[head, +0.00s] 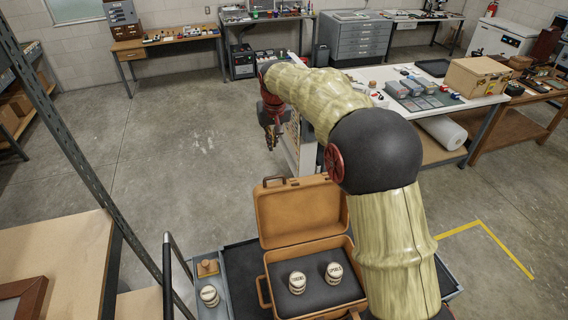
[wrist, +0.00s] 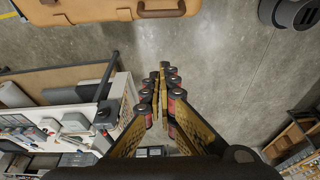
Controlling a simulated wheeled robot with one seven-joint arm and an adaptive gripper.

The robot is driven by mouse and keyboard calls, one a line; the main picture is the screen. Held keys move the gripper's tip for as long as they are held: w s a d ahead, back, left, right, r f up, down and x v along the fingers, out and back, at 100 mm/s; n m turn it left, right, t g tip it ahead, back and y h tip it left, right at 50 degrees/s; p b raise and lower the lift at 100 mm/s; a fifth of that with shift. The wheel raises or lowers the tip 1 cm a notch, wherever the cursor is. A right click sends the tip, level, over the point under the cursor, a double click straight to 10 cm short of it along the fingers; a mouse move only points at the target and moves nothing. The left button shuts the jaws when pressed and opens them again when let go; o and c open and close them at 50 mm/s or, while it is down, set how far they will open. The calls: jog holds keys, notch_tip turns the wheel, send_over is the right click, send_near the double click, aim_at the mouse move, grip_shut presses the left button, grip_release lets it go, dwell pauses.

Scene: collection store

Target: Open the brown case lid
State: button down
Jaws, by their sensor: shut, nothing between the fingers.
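The brown case (head: 266,285) sits on a dark surface in the lower middle of the head view. Its lid (head: 299,211) stands open, raised upright at the back with a dark handle on its top edge. Two pale round containers with dark lettering stand on the dark lining inside. In the wrist view, part of the brown case (wrist: 100,15) with a handle shows at the top edge. My gripper (head: 270,140) hangs beyond the lid, up and left of it, clear of the case. In the wrist view its fingers (wrist: 166,100) are together, with nothing held.
A wooden table (head: 65,255) and metal post stand at left. A white workbench (head: 490,100) with boxes is behind at right. The floor at back left is clear.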

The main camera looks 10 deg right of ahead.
aim_at(276, 176)
notch_tip(276, 176, down, 10)
jog(key=s+p, duration=0.1)
jog(key=p, duration=0.1)
jog(key=shift+s+d+r, duration=0.2)
jog(key=shift+s, duration=0.15)
jog(key=shift+s, duration=0.1)
dwell(0.4)
jog(key=shift+t, duration=0.7)
jog(key=s+b, duration=0.2)
jog(key=b, duration=0.1)
jog(key=s+r+b, duration=0.1)
jog(key=s, duration=0.1)
jog(key=shift+d+r, duration=0.1)
jog(key=shift+d, duration=0.15)
jog(key=s+d+r+t+b, duration=0.1)
jog(key=s+b, duration=0.4)
jog(key=s, duration=0.2)
jog(key=shift+s+r, duration=0.25)
jog(key=shift+s, duration=0.15)
